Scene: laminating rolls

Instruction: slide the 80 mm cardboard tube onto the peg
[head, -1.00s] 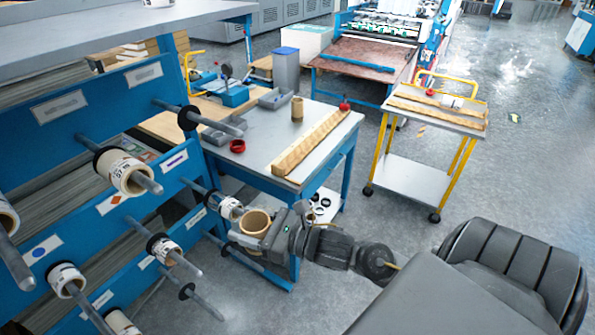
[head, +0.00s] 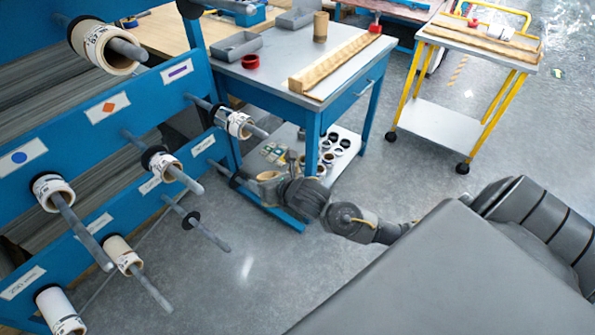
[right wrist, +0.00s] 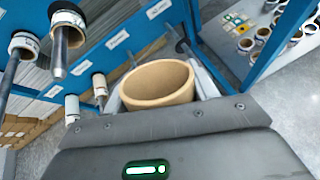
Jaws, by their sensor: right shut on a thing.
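The tan cardboard tube (head: 268,176) is held in my right gripper (head: 280,184). The right wrist view shows the tube (right wrist: 158,84) close up, its open end facing the camera, between the two fingers (right wrist: 160,90). Bare pegs stick out of the blue rack. One bare peg (head: 212,234) with a black collar is left of and below the tube in the head view. Another peg (head: 248,188) runs behind the tube and is partly hidden. In the right wrist view a bare peg (right wrist: 182,44) shows just beyond the tube, apart from its opening. My left gripper is out of view.
Other pegs carry white-labelled rolls, such as one roll (head: 238,124) above the tube. A blue-legged table (head: 275,88) stands behind, with small rolls on its lower shelf (head: 345,150). A yellow cart (head: 440,118) stands at right. The floor between is clear.

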